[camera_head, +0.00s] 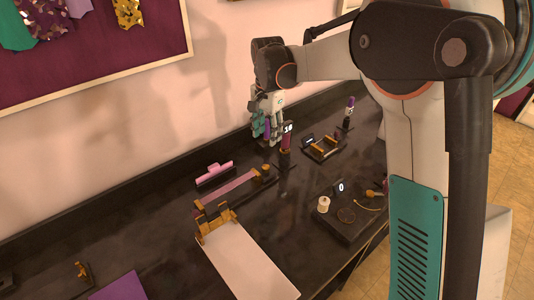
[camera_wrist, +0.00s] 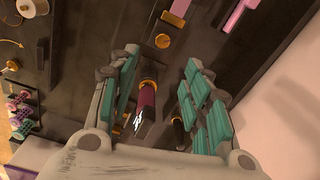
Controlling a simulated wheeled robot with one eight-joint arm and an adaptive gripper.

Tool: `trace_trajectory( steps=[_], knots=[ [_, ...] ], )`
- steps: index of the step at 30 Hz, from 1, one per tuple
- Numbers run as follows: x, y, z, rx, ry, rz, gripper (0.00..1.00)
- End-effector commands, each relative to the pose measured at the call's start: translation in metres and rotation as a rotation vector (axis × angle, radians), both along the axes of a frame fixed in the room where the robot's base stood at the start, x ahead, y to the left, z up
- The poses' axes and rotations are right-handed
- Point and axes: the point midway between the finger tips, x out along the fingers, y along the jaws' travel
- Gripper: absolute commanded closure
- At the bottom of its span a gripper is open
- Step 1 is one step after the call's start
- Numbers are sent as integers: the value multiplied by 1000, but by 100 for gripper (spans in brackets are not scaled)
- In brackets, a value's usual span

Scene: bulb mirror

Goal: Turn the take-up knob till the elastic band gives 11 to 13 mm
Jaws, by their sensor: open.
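The pink elastic band (camera_head: 229,188) is stretched along a dark strip on the bench, and its end also shows in the wrist view (camera_wrist: 180,8). A small round brass knob (camera_head: 265,167) stands at the band's far end. The wrist view shows it too (camera_wrist: 162,41), just beyond my fingertips. My gripper (camera_head: 267,136) is open and points down above the bench, behind the knob. In the wrist view, a purple upright post (camera_wrist: 146,98) with a brass collar and a lit readout appears between my open fingers (camera_wrist: 160,62). The readout's digits are too small to read surely.
A brass-ended frame (camera_head: 215,222) and pale sheet (camera_head: 250,262) lie in front of the band. A dark tray (camera_head: 345,220) holds a spool and a readout showing 0. A brass-railed stand (camera_head: 324,148) sits to the right.

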Motion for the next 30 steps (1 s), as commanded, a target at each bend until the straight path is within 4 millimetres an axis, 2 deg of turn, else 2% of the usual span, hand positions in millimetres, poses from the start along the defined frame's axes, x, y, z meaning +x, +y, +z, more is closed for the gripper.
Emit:
trace_trajectory(
  steps=[3,10,24,30],
  knots=[
    [7,5,-6,-3,15,-21,56],
    [8,6,-24,-4,21,-28,56],
    [8,6,-113,-4,20,-27,56],
    [8,6,-138,-4,20,-26,56]
  ],
)
